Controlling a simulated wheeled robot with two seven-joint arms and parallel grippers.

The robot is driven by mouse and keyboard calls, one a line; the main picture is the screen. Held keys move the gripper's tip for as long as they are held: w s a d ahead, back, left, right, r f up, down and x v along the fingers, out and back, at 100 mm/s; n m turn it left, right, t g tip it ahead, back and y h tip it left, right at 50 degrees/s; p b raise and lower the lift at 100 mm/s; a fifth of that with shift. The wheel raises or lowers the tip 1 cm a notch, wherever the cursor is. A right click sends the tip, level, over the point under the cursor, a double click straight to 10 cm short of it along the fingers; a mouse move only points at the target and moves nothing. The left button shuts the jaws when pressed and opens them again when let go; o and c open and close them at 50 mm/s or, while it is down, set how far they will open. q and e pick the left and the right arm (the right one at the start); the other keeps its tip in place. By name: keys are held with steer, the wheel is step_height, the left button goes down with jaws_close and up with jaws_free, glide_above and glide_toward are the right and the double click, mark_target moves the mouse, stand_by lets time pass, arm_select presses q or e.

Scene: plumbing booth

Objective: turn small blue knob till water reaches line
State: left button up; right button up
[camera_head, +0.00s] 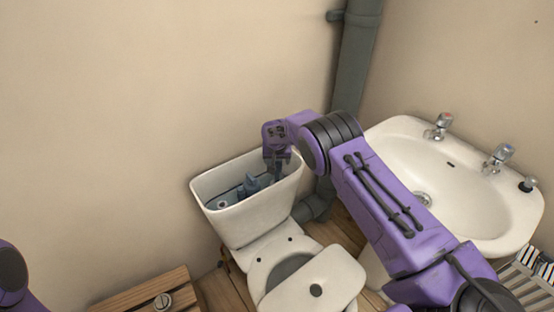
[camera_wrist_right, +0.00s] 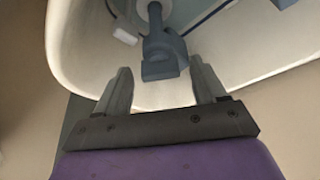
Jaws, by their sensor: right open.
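The white cistern (camera_head: 238,222) stands open at the back of the toilet. Inside it is a blue-grey fill fitting (camera_head: 250,186), which also shows in the right wrist view (camera_wrist_right: 160,62). I cannot tell which part of it is the small blue knob. My right gripper (camera_head: 279,166) reaches down into the cistern's right side. In the wrist view its fingers (camera_wrist_right: 161,80) are apart, with the fitting's block-shaped end just beyond and between the tips; contact cannot be told. A thin blue line (camera_wrist_right: 207,14) shows inside the cistern. The water level is unclear. My left gripper is out of view.
A white sink (camera_head: 460,190) with two taps is at the right, partly behind my right arm. A grey pipe (camera_head: 355,70) runs down the corner behind the cistern. A wooden surface (camera_head: 135,292) is at lower left.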

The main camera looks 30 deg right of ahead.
steer(key=c, duration=1.1)
steer(key=shift+o, duration=0.2)
steer(key=shift+d+f+n+y+b, duration=0.15)
steer(key=shift+n+y+b, duration=0.25)
steer(key=shift+n, duration=0.8)
steer(key=shift+n+y, duration=0.4)
steer(key=shift+n, duration=0.4)
steer(key=o, duration=1.1)
steer(key=shift+c, duration=0.2)
steer(key=shift+t, duration=0.3)
